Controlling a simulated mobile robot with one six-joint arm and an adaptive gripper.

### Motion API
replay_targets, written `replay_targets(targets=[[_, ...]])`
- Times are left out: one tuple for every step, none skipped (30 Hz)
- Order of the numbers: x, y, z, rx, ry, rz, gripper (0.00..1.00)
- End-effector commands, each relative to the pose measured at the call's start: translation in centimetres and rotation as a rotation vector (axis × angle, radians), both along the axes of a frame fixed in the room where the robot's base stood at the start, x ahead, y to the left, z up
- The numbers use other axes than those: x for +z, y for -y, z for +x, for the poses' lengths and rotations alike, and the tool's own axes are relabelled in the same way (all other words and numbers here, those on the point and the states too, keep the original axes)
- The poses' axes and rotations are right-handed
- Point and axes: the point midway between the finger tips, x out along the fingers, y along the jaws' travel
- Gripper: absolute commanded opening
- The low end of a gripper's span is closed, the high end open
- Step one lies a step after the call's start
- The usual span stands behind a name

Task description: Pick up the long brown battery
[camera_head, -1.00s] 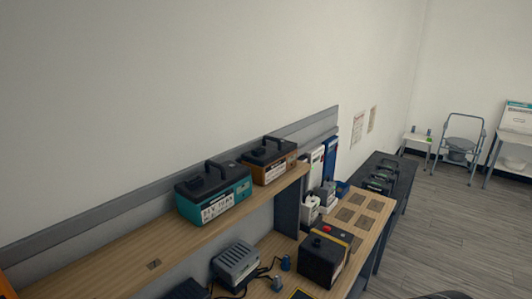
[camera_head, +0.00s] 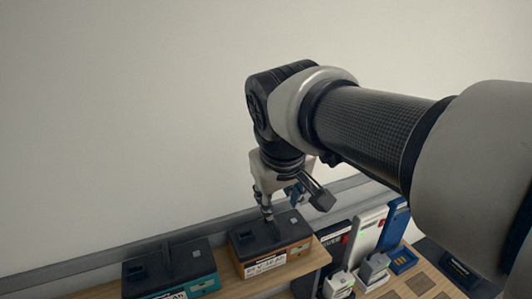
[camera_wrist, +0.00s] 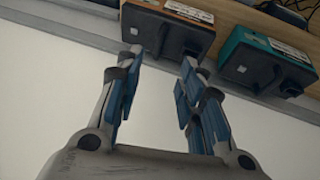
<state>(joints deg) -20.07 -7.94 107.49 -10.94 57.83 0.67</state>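The long brown battery (camera_head: 290,258), orange-brown with a black top and handle, stands on the wooden shelf in the head view. In the wrist view the brown battery (camera_wrist: 203,15) is at the top, its black handle in line with the gap between the fingers. My gripper (camera_head: 292,207) is above and by the battery's top in the head view, partly covering its handle. In the wrist view my gripper (camera_wrist: 160,64) is open, with nothing between its blue-padded fingers. Whether a finger touches the handle cannot be told.
A teal battery (camera_head: 202,287) with a black top stands close to the left on the same shelf. It also shows in the wrist view (camera_wrist: 232,48). A grey rail and wall are behind. White and blue upright units (camera_head: 368,232) and small chargers stand to the right.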

Motion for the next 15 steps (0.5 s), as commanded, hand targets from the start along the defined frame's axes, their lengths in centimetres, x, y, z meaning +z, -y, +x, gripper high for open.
replay_targets(targets=[[1.0, -0.7, 0.6, 0.013, -0.001, -0.007, 0.36], [1.1, -0.9, 0.9, 0.018, 0.0, -0.008, 0.36], [1.1, -1.1, 1.1, 0.022, 0.0, -0.011, 0.36], [0.9, -1.2, 1.3, 0.024, 0.0, -0.012, 0.36], [0.6, -1.3, 1.5, 0.025, 0.0, -0.013, 0.36], [0.1, -1.3, 1.8, 0.025, -0.001, -0.014, 0.36], [-0.5, -1.3, 2.0, 0.025, -0.001, -0.014, 0.36], [-1.1, -1.2, 2.2, 0.025, -0.001, -0.014, 0.36], [-1.9, -1.2, 2.6, 0.025, -0.002, -0.015, 0.36], [-2.5, -1.2, 2.8, 0.025, -0.002, -0.015, 0.36], [-3.2, -1.2, 3.1, 0.025, -0.002, -0.015, 0.36], [-4.0, -1.1, 3.5, 0.025, -0.002, -0.015, 0.36], [-4.5, -1.1, 3.8, 0.024, -0.001, -0.015, 0.36], [-5.2, -1.1, 4.0, 0.024, -0.002, -0.015, 0.36], [-6.0, -1.0, 4.4, 0.024, -0.002, -0.015, 0.36]])
